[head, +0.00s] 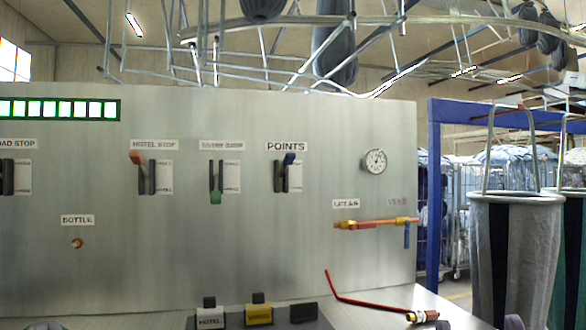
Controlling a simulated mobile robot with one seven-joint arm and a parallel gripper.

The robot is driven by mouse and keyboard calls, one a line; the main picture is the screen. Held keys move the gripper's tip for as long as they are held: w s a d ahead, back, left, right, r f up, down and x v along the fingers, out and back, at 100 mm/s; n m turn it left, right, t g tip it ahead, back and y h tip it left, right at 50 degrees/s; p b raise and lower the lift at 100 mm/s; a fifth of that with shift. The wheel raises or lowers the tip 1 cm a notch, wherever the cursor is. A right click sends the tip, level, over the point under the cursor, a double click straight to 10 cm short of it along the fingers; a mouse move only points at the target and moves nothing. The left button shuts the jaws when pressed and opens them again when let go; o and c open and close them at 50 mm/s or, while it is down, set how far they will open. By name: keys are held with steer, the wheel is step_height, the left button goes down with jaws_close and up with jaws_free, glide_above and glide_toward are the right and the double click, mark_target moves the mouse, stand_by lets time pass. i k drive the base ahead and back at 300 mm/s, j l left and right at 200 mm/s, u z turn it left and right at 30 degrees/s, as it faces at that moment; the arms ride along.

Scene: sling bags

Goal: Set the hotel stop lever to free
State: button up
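The hotel stop lever (138,158) has an orange handle and stands on the grey panel under the sign "HOTEL STOP" (154,145), left of centre. Its handle is at the upper end of a black slotted bracket (147,180). A white plate (165,177) beside the bracket has small text at top and bottom, too small to read for sure. My gripper is not recognisable in the head view, and nothing is touching the lever.
The entry stop lever (215,198) has its green handle down. The blue points lever (289,159) is up. A gauge (375,161) and orange pipe (370,224) are at right. A red rod (365,303) lies on the ledge. Grey bags (336,50) hang overhead.

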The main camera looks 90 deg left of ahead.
mark_target(137, 156)
steer(key=u, duration=3.4)
steer(key=i+j, duration=0.15)
steer(key=z, duration=0.05)
